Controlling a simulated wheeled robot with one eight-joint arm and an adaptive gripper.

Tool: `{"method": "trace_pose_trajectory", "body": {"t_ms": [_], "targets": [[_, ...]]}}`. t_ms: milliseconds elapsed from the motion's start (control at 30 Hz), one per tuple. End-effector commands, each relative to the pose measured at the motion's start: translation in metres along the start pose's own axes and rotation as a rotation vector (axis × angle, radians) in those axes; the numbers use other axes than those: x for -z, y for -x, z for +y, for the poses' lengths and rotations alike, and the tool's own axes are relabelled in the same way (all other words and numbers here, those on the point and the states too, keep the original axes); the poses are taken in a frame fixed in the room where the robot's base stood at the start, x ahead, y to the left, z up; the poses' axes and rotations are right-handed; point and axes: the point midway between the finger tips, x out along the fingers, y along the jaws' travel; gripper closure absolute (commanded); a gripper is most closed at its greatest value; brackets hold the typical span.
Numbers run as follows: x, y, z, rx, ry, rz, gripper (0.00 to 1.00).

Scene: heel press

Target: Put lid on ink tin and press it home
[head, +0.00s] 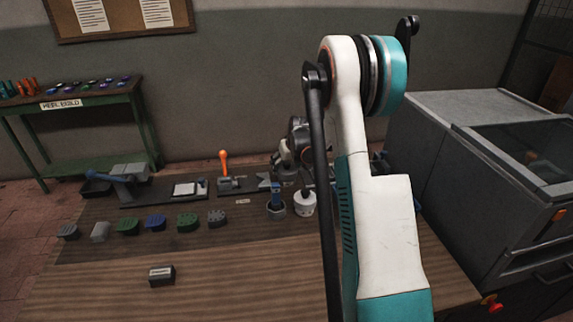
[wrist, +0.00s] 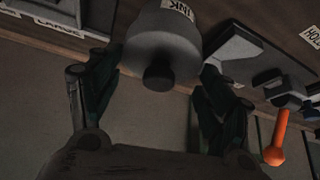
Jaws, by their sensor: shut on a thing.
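The ink tin (wrist: 178,9) is a pale round tin with an INK label at the top of the wrist view. In the head view it is the small white tin (head: 304,207) on the bench. A grey round lid (wrist: 138,60) with a dark knob lies over the tin's near end. I cannot tell whether it is fully seated. In the head view my arm partly hides the gripper.
An orange-handled lever tool (head: 225,168) stands behind. Several small blocks (head: 155,221) line the bench, with a lone block (head: 162,275) in front. A grey cabinet (head: 480,190) is right. The front bench is mostly clear.

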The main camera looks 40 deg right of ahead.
Motion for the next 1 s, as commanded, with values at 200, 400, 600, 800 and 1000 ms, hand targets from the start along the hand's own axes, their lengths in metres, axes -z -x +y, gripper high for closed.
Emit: {"method": "trace_pose_trajectory", "body": {"t_ms": [200,400,600,800,1000], "targets": [[0.0001,0.0001,0.0000,0.000,0.000,0.000,0.42],[-0.0003,-0.0006,0.0000,0.000,0.000,0.000,0.42],[-0.0017,-0.0029,0.0000,0.000,0.000,0.000,0.42],[-0.0031,-0.0053,-0.0001,0.000,0.000,0.000,0.42],[-0.0044,-0.0076,0.0000,0.000,0.000,0.000,0.42]]}}
